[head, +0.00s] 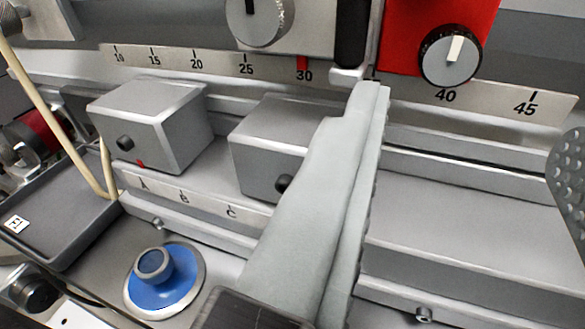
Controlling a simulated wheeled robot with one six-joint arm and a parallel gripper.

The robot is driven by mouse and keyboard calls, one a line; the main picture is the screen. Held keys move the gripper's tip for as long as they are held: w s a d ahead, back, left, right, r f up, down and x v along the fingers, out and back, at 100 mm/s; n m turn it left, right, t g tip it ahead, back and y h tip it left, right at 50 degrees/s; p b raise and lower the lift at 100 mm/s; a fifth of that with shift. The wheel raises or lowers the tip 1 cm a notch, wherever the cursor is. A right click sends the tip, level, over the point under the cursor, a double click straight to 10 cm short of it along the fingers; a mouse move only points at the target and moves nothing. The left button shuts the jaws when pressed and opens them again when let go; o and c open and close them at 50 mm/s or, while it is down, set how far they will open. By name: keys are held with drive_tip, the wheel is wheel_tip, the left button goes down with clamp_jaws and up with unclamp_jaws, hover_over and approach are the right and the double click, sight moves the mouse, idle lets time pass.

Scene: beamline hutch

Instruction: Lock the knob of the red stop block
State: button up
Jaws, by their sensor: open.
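The red stop block (396,32) sits on the upper rail at the top right, cut off by the picture's top edge. Its round knob (450,56) has a black rim, a grey face and a pale pointer bar standing nearly upright, leaning slightly right. The knob is just above the 40 mark. My gripper (470,125) is open and empty. Its long grey left finger reaches up to just left of and below the knob. Part of its dotted right finger shows at the right edge. The knob lies above the gap between the fingers, and neither finger appears to touch it.
A grey carriage with a silver knob (262,20) stands left of the red block, near 30. Two grey blocks (152,118) (275,140) sit on a lower rail marked A, B, C. A blue round fitting (165,285), a tray (62,225) and a pale cable (50,115) are lower left.

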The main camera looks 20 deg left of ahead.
drive_tip(key=s, duration=1)
drive_tip(key=s+r, duration=0.3)
drive_tip(key=s, duration=0.8)
drive_tip(key=s+d+r, duration=0.1)
drive_tip(key=s+r, duration=0.3)
drive_tip(key=s, duration=0.7)
drive_tip(key=s+r, duration=0.3)
drive_tip(key=s, duration=0.9)
drive_tip(key=shift+d+r+g, duration=0.15)
drive_tip(key=shift+d+g, duration=0.05)
drive_tip(key=shift+g, duration=0.1)
drive_tip(key=shift+s, duration=0.1)
